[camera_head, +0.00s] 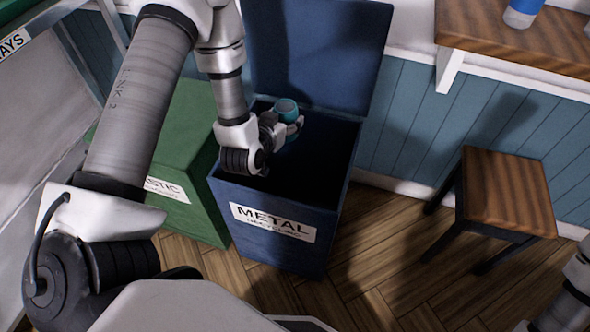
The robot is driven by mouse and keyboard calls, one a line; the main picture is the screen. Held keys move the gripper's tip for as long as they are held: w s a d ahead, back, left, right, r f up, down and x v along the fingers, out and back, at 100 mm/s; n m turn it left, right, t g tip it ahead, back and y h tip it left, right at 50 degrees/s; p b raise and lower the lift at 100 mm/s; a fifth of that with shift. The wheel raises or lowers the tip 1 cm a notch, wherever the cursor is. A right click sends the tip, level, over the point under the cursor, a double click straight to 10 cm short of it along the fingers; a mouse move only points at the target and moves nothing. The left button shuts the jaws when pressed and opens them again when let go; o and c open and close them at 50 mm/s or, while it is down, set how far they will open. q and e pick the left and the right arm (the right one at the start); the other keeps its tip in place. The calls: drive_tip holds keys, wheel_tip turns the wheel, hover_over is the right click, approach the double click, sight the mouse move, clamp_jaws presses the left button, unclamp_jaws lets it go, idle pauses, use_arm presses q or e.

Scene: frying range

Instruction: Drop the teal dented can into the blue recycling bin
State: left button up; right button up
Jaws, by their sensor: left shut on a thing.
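The teal can (286,106) is in my left gripper (290,127), which is shut on it. Its top end shows; the gripper hides much of the rest, so I cannot make out the dent. The blue recycling bin (265,247) stands on the floor, with a white label reading METAL on its front. Its lid (322,50) is raised at the back, and its dark inside is open. The gripper and can are over the left part of the bin's opening. Of my right arm, only a part shows at the lower right corner; its gripper is out of view.
A green bin (196,213) labelled PLASTIC stands close to the left of the blue bin. A wooden stool (505,190) stands to the right. A wooden shelf (480,32) holds a blue and white cup-like thing (522,12). Floor between bin and stool is clear.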

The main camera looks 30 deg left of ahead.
sight(287, 103)
use_arm(q)
wheel_tip(287, 103, down, 6)
drive_tip(key=b, duration=0.5)
drive_tip(key=shift+r, duration=0.2)
drive_tip(key=o, duration=0.9)
wheel_tip(287, 103, up, 10)
drive_tip(key=shift+r, duration=0.1)
